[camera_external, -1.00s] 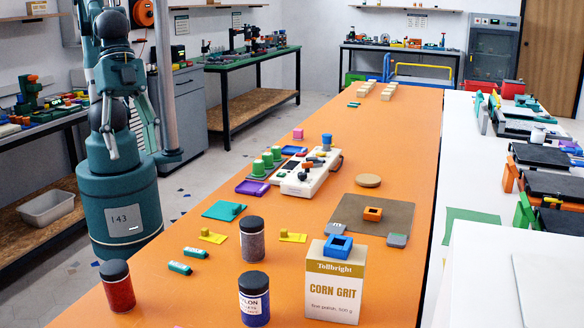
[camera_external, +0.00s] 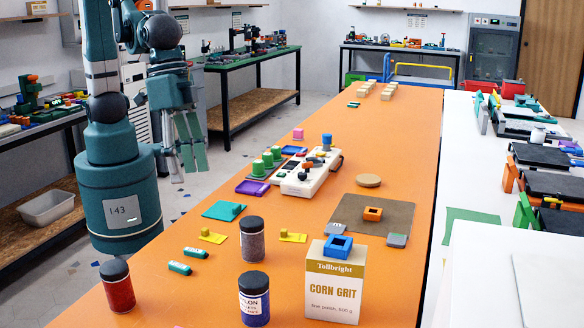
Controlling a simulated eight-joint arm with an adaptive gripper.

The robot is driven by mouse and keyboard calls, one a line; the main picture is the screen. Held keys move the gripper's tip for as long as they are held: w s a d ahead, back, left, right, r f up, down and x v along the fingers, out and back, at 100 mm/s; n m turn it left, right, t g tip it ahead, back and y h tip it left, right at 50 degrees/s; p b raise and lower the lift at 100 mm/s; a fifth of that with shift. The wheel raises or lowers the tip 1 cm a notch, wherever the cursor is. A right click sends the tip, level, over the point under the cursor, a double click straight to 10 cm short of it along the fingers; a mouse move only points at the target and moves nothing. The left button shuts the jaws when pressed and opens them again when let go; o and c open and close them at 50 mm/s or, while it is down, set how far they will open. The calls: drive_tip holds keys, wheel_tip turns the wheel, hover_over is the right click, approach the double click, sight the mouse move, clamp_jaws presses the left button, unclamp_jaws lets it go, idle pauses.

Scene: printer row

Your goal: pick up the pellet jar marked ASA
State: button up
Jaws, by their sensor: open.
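Three pellet jars with black lids stand upright on the orange table. A red-filled jar (camera_external: 118,287) is at the front left, with no readable label facing the camera. A grey-filled jar (camera_external: 252,241) stands farther back in the middle, also without a readable label here. A blue-filled jar (camera_external: 254,303) at the front has a white label that partly reads "LON". I cannot tell which jar is marked ASA. My gripper (camera_external: 190,163) hangs open and empty, fingers down, left of the table and well away from the jars.
A Corn Grit box (camera_external: 333,285) with a blue square piece (camera_external: 338,246) on top stands right of the blue jar. Small teal blocks (camera_external: 180,267) and yellow pieces (camera_external: 212,236) lie near the jars. A white control box (camera_external: 306,172) stands farther back.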

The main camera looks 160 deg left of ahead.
sight(251, 220)
drive_tip(key=w+a+f+n+p, duration=0.1)
drive_tip(key=a+f+n, duration=0.1)
drive_tip(key=a+f, duration=0.1)
drive_tip(key=w+a+f+n+g+p, duration=0.1)
drive_tip(key=w+a+f+n, duration=0.1)
drive_tip(key=a, duration=0.3)
drive_tip(key=w+a+f+n+g+p, duration=0.1)
drive_tip(key=a+f, duration=0.3)
drive_tip(key=shift+w+a+f+n+h, duration=0.25)
drive_tip(key=shift+w+f+n+h, duration=0.1)
drive_tip(key=shift+f+n+h, duration=0.05)
drive_tip(key=shift+a+f, duration=0.35)
drive_tip(key=shift+f, duration=0.15)
drive_tip(key=shift+f, duration=0.15)
drive_tip(key=shift+f, duration=1.15)
drive_tip(key=shift+w+f+b, duration=0.1)
drive_tip(key=shift+f+b, duration=0.25)
drive_tip(key=shift+f, duration=2.25)
